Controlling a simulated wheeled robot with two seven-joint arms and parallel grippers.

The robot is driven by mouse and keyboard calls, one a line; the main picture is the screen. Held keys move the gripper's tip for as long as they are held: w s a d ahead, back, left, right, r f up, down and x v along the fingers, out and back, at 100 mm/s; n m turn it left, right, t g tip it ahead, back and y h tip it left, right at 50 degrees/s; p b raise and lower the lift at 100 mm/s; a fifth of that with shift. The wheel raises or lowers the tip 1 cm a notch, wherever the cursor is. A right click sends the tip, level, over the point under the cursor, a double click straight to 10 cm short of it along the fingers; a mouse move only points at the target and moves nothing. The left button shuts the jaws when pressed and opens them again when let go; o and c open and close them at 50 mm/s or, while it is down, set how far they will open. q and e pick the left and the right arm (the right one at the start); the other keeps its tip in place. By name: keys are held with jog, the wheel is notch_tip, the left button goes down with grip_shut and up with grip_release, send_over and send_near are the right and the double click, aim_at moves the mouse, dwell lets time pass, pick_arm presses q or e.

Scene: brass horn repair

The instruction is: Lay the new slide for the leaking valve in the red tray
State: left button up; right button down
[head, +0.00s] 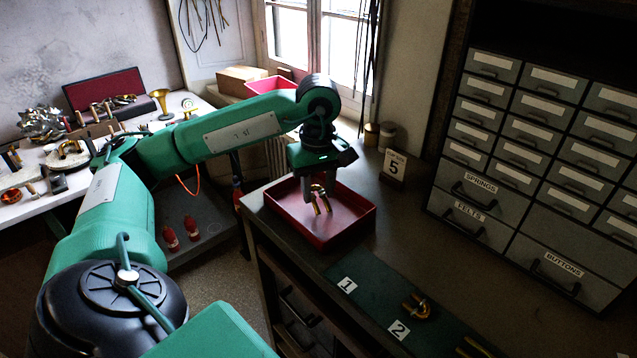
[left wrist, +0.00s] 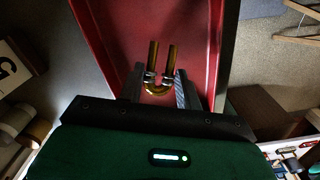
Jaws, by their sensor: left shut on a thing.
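My left gripper (head: 322,192) is over the red tray (head: 357,231) and shut on a brass U-shaped slide (head: 321,203). In the left wrist view the slide (left wrist: 161,68) sits between the fingers of the gripper (left wrist: 160,93), its two tubes pointing away from my wrist, with the red tray (left wrist: 203,20) behind it. I cannot tell whether the slide touches the tray floor. Another brass U-shaped slide (head: 416,306) lies on the green mat beside the card "2" (head: 398,329). My right gripper is not in view.
A card "1" (head: 347,286) lies on the green mat (head: 372,302) with no slide beside it. A card "5" (head: 394,166) stands behind the tray. Grey drawer cabinets (head: 520,190) line the right. A white bench (head: 75,165) with brass parts is at left.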

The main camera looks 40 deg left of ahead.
pick_arm(q)
jog(key=shift+f, duration=0.3)
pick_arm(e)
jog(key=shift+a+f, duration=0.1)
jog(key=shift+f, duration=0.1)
pick_arm(q)
jog(key=o, duration=1)
jog(key=shift+o, duration=0.2)
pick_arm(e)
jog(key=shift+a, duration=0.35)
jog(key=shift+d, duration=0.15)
pick_arm(q)
jog(key=shift+r, duration=0.35)
notch_tip(320, 180, up, 13)
jog(key=p, duration=0.1)
jog(key=shift+p, duration=0.3)
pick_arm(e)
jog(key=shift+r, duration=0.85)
